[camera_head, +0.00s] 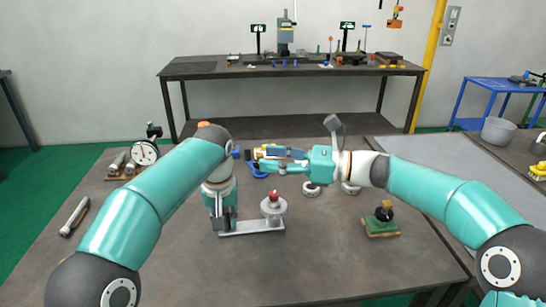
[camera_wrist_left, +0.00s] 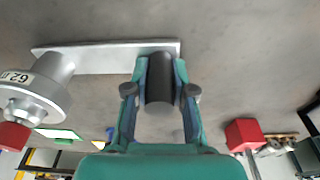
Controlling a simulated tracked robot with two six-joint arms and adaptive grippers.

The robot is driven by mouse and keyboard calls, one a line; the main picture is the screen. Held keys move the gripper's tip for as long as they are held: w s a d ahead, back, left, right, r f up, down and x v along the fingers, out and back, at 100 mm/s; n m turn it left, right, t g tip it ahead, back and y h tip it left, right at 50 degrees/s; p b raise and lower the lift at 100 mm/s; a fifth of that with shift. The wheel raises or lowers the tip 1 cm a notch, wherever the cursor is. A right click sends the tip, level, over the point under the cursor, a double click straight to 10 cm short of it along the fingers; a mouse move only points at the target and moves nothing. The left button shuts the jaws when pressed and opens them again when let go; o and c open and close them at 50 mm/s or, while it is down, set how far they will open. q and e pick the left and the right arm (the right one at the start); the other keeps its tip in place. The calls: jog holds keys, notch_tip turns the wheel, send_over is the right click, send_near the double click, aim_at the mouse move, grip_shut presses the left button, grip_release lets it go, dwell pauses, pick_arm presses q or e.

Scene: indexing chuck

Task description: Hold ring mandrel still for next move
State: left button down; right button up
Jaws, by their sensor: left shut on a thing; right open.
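A flat silver bar (camera_head: 250,228) lies on the workbench, and a stepped silver round body with a red ball on top (camera_head: 273,206) stands at its right end. In the left wrist view this round body (camera_wrist_left: 38,88) bears a label and sits at the left. A black upright cylinder (camera_wrist_left: 159,82) stands at the bar's other end. My left gripper (camera_head: 222,222) is shut around this cylinder, a finger on each side. Which part is called the ring mandrel I cannot tell. My right gripper (camera_head: 267,160) is open at mid-bench, pointing left, beside a yellow-edged item (camera_head: 260,152).
A dial gauge (camera_head: 145,152) stands at the back left, and a silver tool (camera_head: 74,217) lies at the left edge. A black knob on a green base (camera_head: 382,220) stands right. A blue ring-like item (camera_head: 257,170) lies near my right gripper. The front middle is clear.

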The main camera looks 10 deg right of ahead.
pick_arm(q)
jog(key=c, duration=0.9)
grip_release()
